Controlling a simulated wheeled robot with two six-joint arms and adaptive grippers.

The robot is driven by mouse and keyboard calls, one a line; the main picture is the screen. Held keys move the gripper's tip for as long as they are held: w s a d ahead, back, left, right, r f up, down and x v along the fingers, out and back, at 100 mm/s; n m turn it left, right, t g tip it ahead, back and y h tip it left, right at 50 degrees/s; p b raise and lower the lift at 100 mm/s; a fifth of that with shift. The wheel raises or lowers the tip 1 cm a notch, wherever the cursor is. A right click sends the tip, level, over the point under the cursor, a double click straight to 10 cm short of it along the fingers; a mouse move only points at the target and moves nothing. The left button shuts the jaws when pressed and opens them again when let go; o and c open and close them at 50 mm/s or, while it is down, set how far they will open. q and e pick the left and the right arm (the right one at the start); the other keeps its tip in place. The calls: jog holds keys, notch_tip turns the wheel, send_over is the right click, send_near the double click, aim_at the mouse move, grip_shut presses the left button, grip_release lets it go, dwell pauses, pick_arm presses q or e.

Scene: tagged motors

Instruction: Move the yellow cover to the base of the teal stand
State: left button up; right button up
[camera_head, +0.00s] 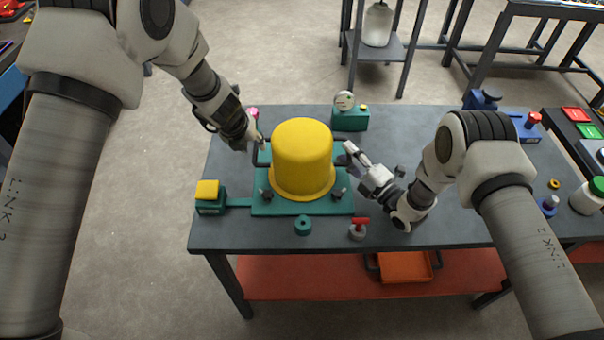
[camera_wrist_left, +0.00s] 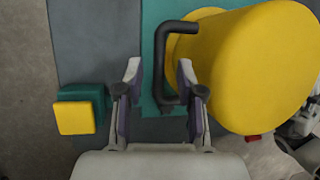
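The yellow cover (camera_head: 302,150) is a dome with a wide rim and a black handle on each side. It stands upright over the teal stand's base plate (camera_head: 263,206); I cannot tell whether its rim touches the plate. My left gripper (camera_head: 259,144) is at the cover's left handle. In the left wrist view, the left fingers (camera_wrist_left: 158,75) are apart, with the black handle (camera_wrist_left: 178,27) between or just beyond them; the cover (camera_wrist_left: 255,70) fills the right side. My right gripper (camera_head: 347,153) is beside the cover's right handle; its finger opening is unclear.
A teal block with a yellow top (camera_head: 207,192) joins the plate's left side. A gauge on a teal box (camera_head: 346,113) stands behind. A teal ring (camera_head: 303,225) and red-handled valve (camera_head: 358,229) stand in front. Blue parts (camera_head: 482,100) are at right; an orange tray (camera_head: 405,266) is below.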

jog(key=shift+s+d, duration=0.1)
jog(key=shift+s, duration=0.1)
jog(key=v, duration=1.1)
jog(key=shift+s+d, duration=0.25)
jog(key=shift+s, duration=0.1)
pick_arm(q)
jog(key=d+v, duration=0.1)
jog(key=v, duration=0.6)
jog(key=shift+s+a+r, duration=0.2)
jog(key=shift+a+r, duration=0.25)
jog(key=shift+a, duration=0.1)
